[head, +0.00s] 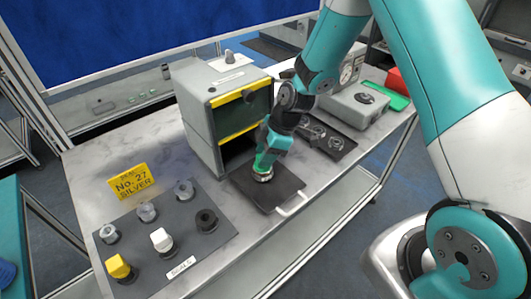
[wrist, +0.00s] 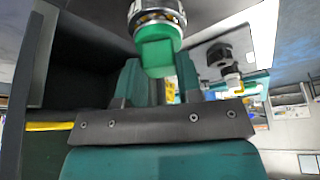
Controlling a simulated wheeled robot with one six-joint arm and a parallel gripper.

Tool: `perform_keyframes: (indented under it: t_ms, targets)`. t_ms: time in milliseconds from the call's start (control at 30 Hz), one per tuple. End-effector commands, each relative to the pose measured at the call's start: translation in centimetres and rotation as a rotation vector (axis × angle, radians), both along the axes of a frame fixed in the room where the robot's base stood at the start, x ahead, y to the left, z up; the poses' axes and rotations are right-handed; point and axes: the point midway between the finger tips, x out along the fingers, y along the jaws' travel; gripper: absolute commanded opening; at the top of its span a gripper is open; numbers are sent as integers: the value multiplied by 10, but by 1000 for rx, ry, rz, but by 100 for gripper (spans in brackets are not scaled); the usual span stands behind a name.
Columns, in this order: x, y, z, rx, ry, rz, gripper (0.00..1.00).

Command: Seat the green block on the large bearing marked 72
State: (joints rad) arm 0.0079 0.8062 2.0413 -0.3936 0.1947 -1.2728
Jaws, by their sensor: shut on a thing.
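My gripper (head: 268,147) points down over a dark pulled-out tray or drawer (head: 285,181) in front of the grey cabinet. It is shut on the green block (wrist: 155,55), which sits between the teal fingertips in the wrist view. In the head view only a sliver of green (head: 262,162) shows under the fingers. A silver bearing (head: 263,175) stands on the dark tray directly below the block. It also shows in the wrist view (wrist: 157,14), where the block's end appears against its face; I cannot tell touching from a small gap. No 72 marking is readable.
The grey cabinet (head: 207,118) with yellow strips stands close behind my gripper. The tray's pale handle (head: 291,205) sticks out in front. A grey mat (head: 190,245) with several fittings lies left, by a yellow sign (head: 133,184). A dark tray (head: 337,140) of round parts lies right.

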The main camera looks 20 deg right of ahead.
Motion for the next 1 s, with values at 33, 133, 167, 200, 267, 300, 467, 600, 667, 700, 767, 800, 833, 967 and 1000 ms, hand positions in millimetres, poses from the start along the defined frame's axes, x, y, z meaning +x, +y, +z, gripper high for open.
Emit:
perform_keyframes:
  t_ms: [33,133,167,200,267,300,467,600,667,700,767,800,833,967,1000]
  targets:
    - [0,0,-1,0,0,0,5]
    - [0,0,-1,0,0,0,5]
    - [0,0,-1,0,0,0,5]
    - [0,0,0,0,0,0,5]
    - [0,0,0,0,0,0,5]
    - [0,0,0,0,0,0,5]
    - [0,0,-2,0,0,0,5]
    - [0,0,-5,0,0,0,5]
    - [0,0,-7,0,0,0,5]
    - [0,0,-8,0,0,0,5]
    - [0,0,-6,0,0,0,42]
    - [0,0,-6,0,0,0,51]
    - [0,0,-6,0,0,0,58]
    - [0,0,-6,0,0,0,63]
    - [0,0,-6,0,0,0,63]
